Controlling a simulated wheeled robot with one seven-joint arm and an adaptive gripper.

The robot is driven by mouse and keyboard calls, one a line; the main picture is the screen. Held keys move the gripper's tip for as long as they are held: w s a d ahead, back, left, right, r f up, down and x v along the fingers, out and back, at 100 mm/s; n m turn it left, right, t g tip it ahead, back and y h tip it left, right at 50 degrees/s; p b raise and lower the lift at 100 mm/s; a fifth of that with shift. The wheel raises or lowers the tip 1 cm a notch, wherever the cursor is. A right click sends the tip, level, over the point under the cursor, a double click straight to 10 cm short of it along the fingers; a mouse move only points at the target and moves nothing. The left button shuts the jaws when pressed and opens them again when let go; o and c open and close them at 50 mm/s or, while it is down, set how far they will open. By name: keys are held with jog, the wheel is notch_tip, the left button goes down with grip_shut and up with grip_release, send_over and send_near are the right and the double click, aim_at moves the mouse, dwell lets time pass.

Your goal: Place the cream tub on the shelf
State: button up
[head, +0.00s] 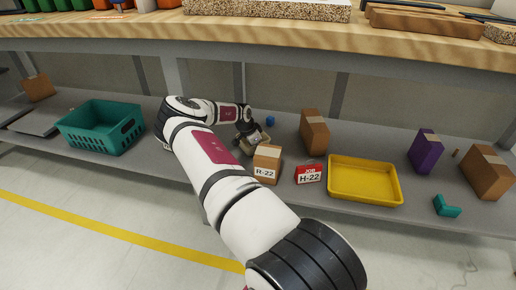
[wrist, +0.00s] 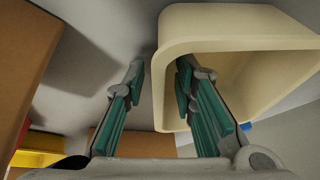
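The cream tub (wrist: 238,30) fills the upper right of the wrist view, with its open mouth facing my gripper. My gripper (wrist: 157,73) is open around one wall of the tub. One finger is outside the wall and the other reaches inside the mouth. A gap shows between the outer finger and the wall. In the head view, my gripper (head: 247,139) is low over the grey lower shelf (head: 225,165), behind the R-22 box. Only a small part of the tub (head: 263,140) shows there.
The R-22 cardboard box (head: 267,164) stands in front of my gripper. A blue block (head: 270,121) is behind. A teal basket (head: 101,127) stands left. The wooden worktop (head: 270,37) overhangs.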

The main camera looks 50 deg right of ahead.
jog(key=shift+r, duration=0.15)
jog(key=p+v, duration=0.4)
jog(key=v, duration=0.8)
jog(key=shift+p, duration=0.4)
